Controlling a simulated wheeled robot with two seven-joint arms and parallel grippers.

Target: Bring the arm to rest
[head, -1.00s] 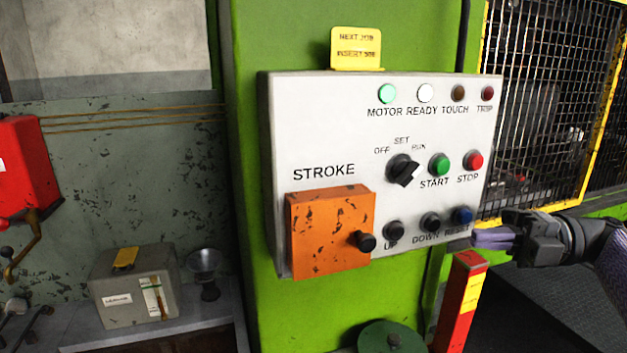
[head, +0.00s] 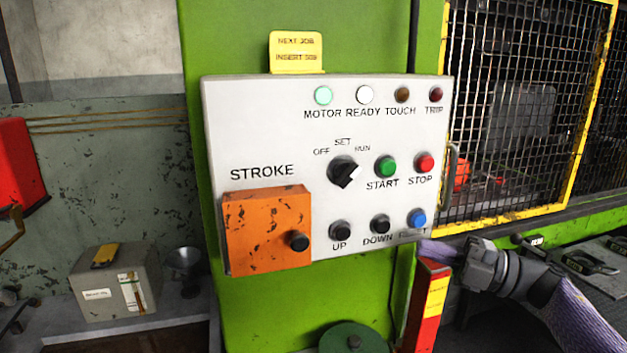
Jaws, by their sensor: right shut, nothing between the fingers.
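My right gripper (head: 440,252) is shut and empty at the lower right corner of the white control panel (head: 270,130). Its purple fingers cover part of the RESET label, just below the blue RESET button (head: 416,217). I cannot tell whether they touch the panel. My right arm comes in from the lower right. The MOTOR lamp (head: 323,96) looks pale green and the READY lamp (head: 364,95) white. My left gripper is not in view.
A red and yellow post (head: 428,305) stands just below my right gripper. The yellow-framed mesh guard (head: 520,110) is to the right of the panel. The orange STROKE cover (head: 267,230) juts out at lower left. A grey box (head: 115,283) and a funnel (head: 185,262) stand on a bench.

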